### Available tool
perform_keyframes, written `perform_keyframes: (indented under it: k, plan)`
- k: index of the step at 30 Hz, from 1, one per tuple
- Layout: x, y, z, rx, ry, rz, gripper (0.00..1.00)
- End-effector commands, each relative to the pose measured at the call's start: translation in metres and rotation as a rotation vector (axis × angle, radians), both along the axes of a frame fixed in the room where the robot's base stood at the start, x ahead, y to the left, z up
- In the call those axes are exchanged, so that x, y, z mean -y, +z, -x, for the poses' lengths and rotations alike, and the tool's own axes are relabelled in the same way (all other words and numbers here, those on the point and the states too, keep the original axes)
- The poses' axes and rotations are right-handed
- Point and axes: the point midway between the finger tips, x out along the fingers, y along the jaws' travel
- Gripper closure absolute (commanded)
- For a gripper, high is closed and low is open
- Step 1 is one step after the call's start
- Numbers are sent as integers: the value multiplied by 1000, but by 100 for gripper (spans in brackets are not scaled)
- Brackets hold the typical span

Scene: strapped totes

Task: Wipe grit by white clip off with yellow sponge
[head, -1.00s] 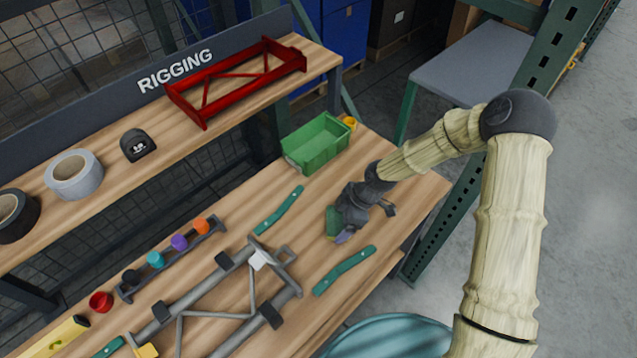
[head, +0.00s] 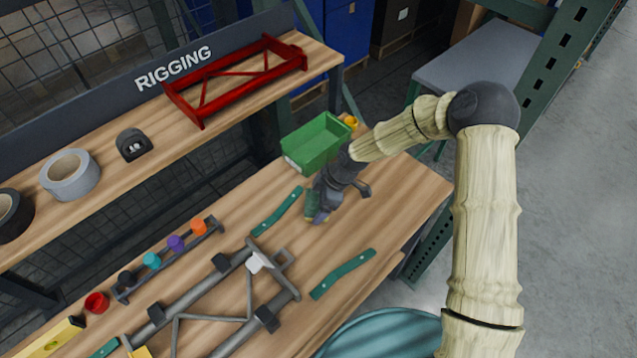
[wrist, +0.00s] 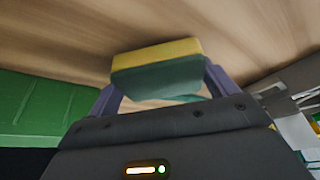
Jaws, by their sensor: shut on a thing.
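My gripper (head: 316,208) is shut on the sponge, above the wooden bench between the green bin and the grey frame. In the wrist view the sponge (wrist: 157,67) shows a yellow layer and a green layer between the two fingers. The white clip (head: 259,262) sits on the far right corner of the grey tube frame (head: 205,287), to the left of and nearer than my gripper. I cannot make out any grit by it at this size.
A green bin (head: 316,143) stands just behind my gripper. Teal straps lie on both sides, one at the left (head: 277,212) and one at the right (head: 342,274). A rack of coloured caps (head: 168,258) lies left of the frame.

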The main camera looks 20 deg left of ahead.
Motion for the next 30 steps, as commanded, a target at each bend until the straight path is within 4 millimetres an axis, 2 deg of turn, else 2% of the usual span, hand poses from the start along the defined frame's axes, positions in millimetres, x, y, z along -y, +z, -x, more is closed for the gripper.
perform_keyframes:
  k: [1, 18, 30]
  plan:
    - [0, 16, -1, 5, 0, -2, 44]
    - [-2, 66, 0, 5, 2, -3, 44]
    - [-2, 72, 0, 4, 3, -3, 44]
